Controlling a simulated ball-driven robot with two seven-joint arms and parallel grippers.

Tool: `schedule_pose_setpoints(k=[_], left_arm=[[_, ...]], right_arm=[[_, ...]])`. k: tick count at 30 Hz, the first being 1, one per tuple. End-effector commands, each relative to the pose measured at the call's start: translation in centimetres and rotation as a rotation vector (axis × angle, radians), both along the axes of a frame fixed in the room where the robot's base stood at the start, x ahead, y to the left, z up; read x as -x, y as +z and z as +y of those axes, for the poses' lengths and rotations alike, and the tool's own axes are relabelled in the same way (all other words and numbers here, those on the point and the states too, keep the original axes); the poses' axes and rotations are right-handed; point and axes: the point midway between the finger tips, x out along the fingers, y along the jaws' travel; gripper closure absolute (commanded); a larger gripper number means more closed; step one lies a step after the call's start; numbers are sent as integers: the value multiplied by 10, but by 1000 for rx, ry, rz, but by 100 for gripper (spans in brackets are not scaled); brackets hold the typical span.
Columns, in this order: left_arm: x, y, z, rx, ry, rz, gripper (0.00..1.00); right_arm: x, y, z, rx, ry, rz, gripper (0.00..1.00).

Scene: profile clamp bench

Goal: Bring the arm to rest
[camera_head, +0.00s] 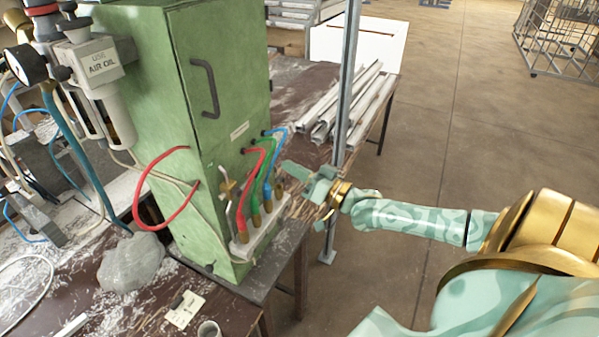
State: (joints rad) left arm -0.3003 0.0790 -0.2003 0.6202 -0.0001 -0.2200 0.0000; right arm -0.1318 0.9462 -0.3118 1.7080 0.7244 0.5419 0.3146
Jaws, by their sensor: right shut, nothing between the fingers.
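My right arm (415,218) comes in from the lower right and reaches left toward the bench. My right gripper (290,172) is shut and empty. In the picture its fingertips lie just right of the coloured hoses on the green cabinet (135,80); whether they touch anything there I cannot tell. My left gripper is not in view.
A grey upright post (348,90) stands close behind my right gripper. Metal profiles (345,105) lie on the dark bench (290,75). A valve block (262,232) with red, green and blue hoses sits at the cabinet's foot. Open floor (470,120) spreads at the right.

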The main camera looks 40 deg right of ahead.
Motion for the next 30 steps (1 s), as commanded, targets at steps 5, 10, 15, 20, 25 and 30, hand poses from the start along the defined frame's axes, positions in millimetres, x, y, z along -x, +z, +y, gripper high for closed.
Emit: schedule_pose_setpoints(k=[5,10,15,20,25,30], left_arm=[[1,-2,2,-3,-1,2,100],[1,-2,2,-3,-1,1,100],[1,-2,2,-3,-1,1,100],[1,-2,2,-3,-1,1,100],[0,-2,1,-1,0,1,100],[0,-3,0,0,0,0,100]], right_arm=[[14,-3,-4,1,0,1,100],[16,-2,-5,1,0,-2,100],[16,-2,-5,0,0,-1,100],[15,-2,-5,0,0,-1,100],[15,-6,-4,41,-1,8,100],[16,-78,-39,388,-61,148,100]])
